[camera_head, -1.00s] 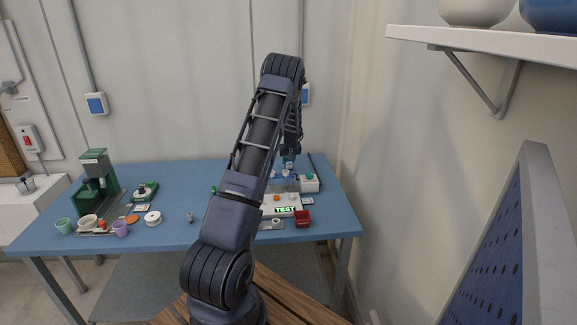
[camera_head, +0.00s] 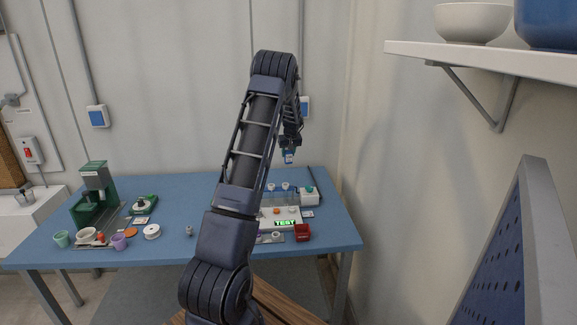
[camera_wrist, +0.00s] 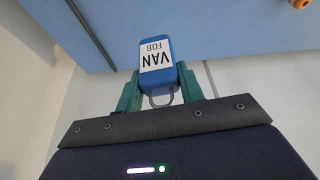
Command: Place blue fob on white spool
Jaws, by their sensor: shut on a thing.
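The blue fob (camera_wrist: 157,68), with a white label reading "VAN FOB" and a metal ring, is held between the green fingers of my gripper (camera_wrist: 158,88) in the wrist view. In the head view the fob (camera_head: 289,158) hangs from my gripper (camera_head: 289,150), raised above the back right of the table. The white spool (camera_head: 152,232) lies on the table left of my arm, well apart from the fob, next to an orange disc.
The blue table (camera_head: 180,195) holds a green machine (camera_head: 95,190), cups and a mug at left. At right are a white box with a green TEST display (camera_head: 285,223) and a red box (camera_head: 302,233). The table is fairly clear between the spool and my arm.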

